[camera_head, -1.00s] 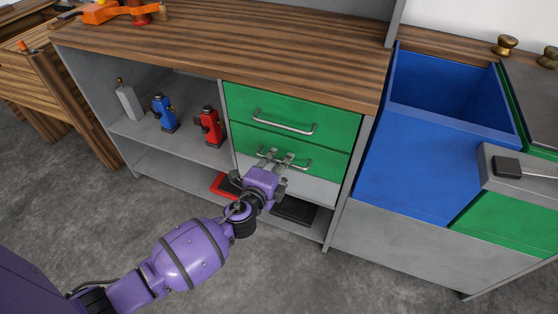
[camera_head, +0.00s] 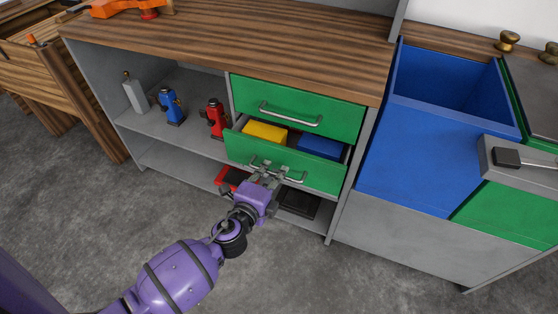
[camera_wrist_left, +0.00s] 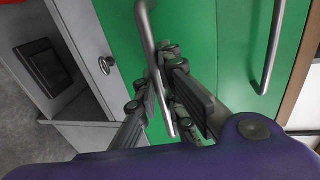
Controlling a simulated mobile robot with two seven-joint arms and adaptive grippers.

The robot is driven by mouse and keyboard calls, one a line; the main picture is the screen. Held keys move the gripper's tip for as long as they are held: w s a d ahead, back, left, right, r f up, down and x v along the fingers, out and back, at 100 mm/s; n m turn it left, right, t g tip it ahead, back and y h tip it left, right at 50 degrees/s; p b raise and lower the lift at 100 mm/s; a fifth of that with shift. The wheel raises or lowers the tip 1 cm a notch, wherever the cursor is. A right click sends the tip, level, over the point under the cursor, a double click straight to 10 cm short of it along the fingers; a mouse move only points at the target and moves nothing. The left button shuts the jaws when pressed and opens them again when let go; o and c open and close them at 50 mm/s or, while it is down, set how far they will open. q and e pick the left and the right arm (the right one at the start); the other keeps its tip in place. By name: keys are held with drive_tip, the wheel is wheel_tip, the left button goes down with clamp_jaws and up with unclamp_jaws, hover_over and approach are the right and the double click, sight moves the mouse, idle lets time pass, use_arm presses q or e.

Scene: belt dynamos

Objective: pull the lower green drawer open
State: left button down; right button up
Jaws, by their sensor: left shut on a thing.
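The lower green drawer (camera_head: 305,173) stands partly open below the upper green drawer (camera_head: 335,112). Inside it are a yellow box (camera_head: 265,132) and a blue box (camera_head: 320,147). My purple left gripper (camera_head: 269,170) is at the front of the lower drawer, shut on its metal handle (camera_head: 296,178). In the left wrist view the fingers (camera_wrist_left: 172,95) close around the handle bar (camera_wrist_left: 147,35), with the green drawer front behind. The upper drawer is closed, and its handle (camera_head: 290,115) is free. My right gripper is not in view.
Left of the drawers, a shelf holds red (camera_head: 216,118) and blue (camera_head: 171,106) bottle-like objects and a grey one (camera_head: 134,93). Below the drawer lie a red item (camera_head: 232,178) and a black item (camera_head: 299,203). A blue bin (camera_head: 445,85) stands at right. Grey floor in front is clear.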

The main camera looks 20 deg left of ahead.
use_arm(q)
drive_tip(key=f+b+v, duration=0.2)
drive_tip(key=f+v, duration=0.1)
drive_tip(key=v, duration=1.1)
drive_tip(key=shift+s, duration=0.5)
drive_tip(key=c, duration=1.8)
unclamp_jaws()
drive_tip(key=shift+c, duration=0.2)
drive_tip(key=v, duration=1.2)
